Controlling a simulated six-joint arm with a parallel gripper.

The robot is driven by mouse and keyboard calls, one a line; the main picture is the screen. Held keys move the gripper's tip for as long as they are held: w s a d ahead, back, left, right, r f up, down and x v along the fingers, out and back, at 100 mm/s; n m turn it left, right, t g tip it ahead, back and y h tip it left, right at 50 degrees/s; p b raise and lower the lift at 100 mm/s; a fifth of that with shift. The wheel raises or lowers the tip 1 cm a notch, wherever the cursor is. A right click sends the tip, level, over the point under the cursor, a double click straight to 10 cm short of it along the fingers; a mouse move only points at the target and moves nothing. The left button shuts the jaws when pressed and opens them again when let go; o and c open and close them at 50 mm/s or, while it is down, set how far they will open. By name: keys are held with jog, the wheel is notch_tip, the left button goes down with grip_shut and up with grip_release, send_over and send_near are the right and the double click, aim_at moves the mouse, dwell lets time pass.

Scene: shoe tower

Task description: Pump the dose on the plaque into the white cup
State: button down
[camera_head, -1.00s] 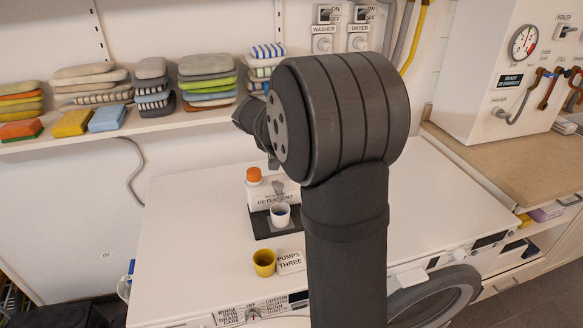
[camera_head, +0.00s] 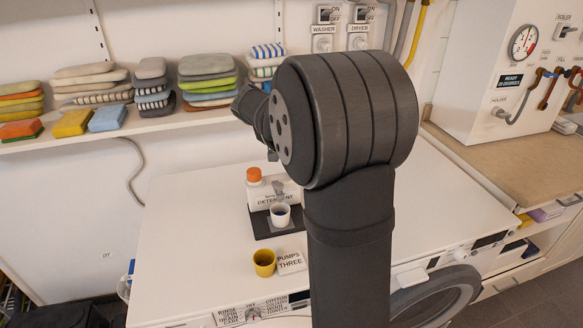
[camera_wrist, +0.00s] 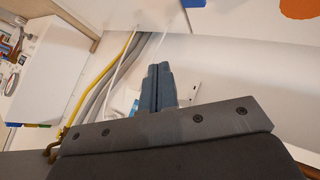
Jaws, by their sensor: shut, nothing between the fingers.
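The white cup (camera_head: 280,215) stands upright on a dark tray (camera_head: 261,228) in front of the white detergent dispenser (camera_head: 258,196). The inside of the cup looks dark; I cannot tell what is in it. The dispenser has an orange cap (camera_head: 254,174) and a grey pump part (camera_head: 278,188) above the cup. The plaque (camera_head: 291,262) reads "PUMPS THREE" and lies on the white machine top. My gripper (camera_wrist: 159,70) is shut and empty in the wrist view, with its fingertips together. In the head view my arm hides its fingers.
A yellow cup (camera_head: 264,263) stands beside the plaque. A shelf (camera_head: 60,149) behind holds stacked cloths and sponges. Washer and dryer switches (camera_head: 325,42) are on the back wall. A white boiler box (camera_head: 485,70) stands at right. The machine top (camera_head: 185,235) is clear at left.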

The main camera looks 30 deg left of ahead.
jog(key=shift+r, duration=0.7)
jog(key=shift+f, duration=0.1)
jog(key=shift+f, duration=4.3)
jog(key=shift+f, duration=0.1)
jog(key=shift+f, duration=0.35)
jog(key=shift+f, duration=0.8)
jog(key=shift+r, duration=1.25)
